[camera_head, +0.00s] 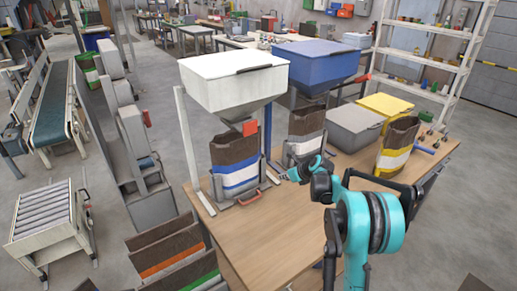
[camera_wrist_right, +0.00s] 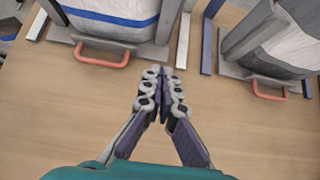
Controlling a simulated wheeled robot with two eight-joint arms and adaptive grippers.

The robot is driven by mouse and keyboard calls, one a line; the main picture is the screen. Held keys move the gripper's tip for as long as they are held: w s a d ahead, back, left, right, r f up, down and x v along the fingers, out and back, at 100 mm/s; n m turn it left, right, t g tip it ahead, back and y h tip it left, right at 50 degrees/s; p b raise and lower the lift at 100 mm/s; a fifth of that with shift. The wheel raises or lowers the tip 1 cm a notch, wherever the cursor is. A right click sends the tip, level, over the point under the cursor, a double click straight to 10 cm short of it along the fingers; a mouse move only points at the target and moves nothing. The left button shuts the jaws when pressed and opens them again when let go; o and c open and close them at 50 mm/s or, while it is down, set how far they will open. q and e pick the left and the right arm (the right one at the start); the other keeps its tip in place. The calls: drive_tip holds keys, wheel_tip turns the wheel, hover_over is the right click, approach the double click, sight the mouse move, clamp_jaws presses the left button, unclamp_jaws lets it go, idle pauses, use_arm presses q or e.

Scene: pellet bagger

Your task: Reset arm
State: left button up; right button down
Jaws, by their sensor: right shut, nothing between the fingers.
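My right arm reaches in over the wooden table (camera_head: 262,236) in the head view. My right gripper (camera_head: 282,172) is near the front of the hoppers, between the bag stands. In the right wrist view its fingers (camera_wrist_right: 160,78) are together with nothing between them, above bare table. A red-orange handle (camera_wrist_right: 101,55) lies ahead to the left, and another handle (camera_wrist_right: 269,90) lies to the right; neither is touched. My left gripper is not seen.
A white hopper (camera_head: 232,84) stands over a brown, white and blue bag (camera_head: 235,160). A blue hopper (camera_head: 316,65) stands over a second bag (camera_head: 306,124). A grey bin (camera_head: 354,128) and a yellow-banded bag (camera_head: 396,148) are at the right. The table's front is clear.

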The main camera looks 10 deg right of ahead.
drive_tip(key=s+a+r+n+g+h, duration=0.1)
drive_tip(key=s+a+r+n, duration=0.45)
drive_tip(key=s+n, duration=0.35)
drive_tip(key=s+a+r+n, duration=0.5)
drive_tip(key=s+r+n, duration=0.15)
drive_tip(key=s, duration=0.45)
drive_tip(key=s+a+f+n+h, duration=0.1)
drive_tip(key=s+f+n, duration=0.1)
drive_tip(key=s+n, duration=0.6)
drive_tip(key=s+a+f+n+h, duration=0.1)
drive_tip(key=s+f+n, duration=0.2)
drive_tip(key=s+n, duration=0.5)
drive_tip(key=s, duration=0.6)
drive_tip(key=shift+s+a+f+g, duration=0.2)
drive_tip(key=shift+a+g, duration=0.1)
drive_tip(key=shift+a, duration=0.1)
